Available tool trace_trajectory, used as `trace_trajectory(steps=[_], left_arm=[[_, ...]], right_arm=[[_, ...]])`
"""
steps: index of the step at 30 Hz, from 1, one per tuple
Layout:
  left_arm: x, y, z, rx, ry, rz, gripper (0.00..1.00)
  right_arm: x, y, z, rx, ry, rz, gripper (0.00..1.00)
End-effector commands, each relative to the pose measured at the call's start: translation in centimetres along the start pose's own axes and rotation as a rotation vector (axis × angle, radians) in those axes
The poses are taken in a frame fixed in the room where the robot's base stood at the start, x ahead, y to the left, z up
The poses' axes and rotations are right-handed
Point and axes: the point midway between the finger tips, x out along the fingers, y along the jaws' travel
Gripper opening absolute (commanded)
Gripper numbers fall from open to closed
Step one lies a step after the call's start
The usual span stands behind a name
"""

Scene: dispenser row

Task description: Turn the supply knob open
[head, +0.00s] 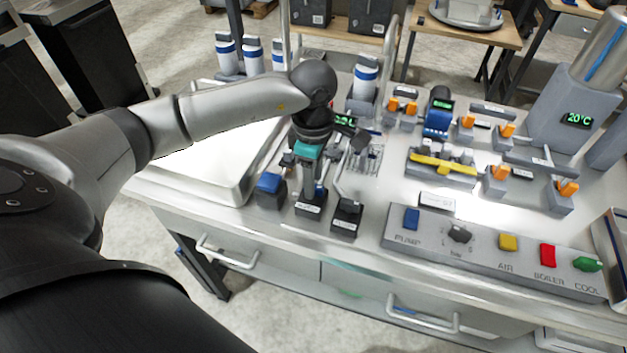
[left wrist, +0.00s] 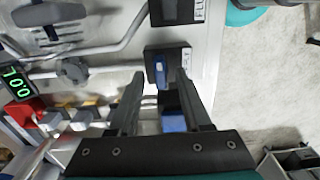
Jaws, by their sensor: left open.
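My left gripper (head: 312,185) is open and points down over the middle one of a row of small dark boxes at the counter's front. In the left wrist view, the gripper (left wrist: 159,78) has its two fingers apart. A small grey knob with a blue mark (left wrist: 160,70) on a dark labelled box (left wrist: 180,57) shows between and just beyond the fingertips. This looks like the supply knob, but its label is too small to read for sure. I cannot tell whether the fingers touch it. In the head view the gripper largely hides the knob. My right gripper is not in view.
A blue-topped box (head: 269,190) stands just left, and a dark box (head: 346,217) just right with a bent metal pipe (head: 342,185) above. A control panel (head: 480,262) lies farther right. A metal tray (head: 215,165) is at left.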

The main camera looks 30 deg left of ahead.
Motion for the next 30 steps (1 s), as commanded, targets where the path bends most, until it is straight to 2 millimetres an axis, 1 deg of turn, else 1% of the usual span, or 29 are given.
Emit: trace_trajectory(steps=[1, 4, 13, 25, 26, 30], left_arm=[[0.51, -0.09, 0.03, 0.000, 0.000, -0.003, 0.49], [1.00, -0.06, 0.04, 0.001, 0.000, -0.001, 0.49], [1.14, -0.04, 0.04, 0.001, 0.000, 0.000, 0.48], [1.10, -0.04, 0.03, 0.001, 0.000, -0.001, 0.03], [1.09, -0.04, 0.03, 0.001, 0.000, -0.001, 0.00], [1.09, -0.03, 0.02, 0.001, 0.000, -0.001, 0.00]], right_arm=[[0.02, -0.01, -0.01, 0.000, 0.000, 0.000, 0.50], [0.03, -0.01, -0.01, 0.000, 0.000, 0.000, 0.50], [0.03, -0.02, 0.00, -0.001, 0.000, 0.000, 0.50], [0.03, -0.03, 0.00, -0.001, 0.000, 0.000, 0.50], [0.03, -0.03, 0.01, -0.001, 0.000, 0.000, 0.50], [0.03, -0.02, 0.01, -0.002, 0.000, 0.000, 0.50]])
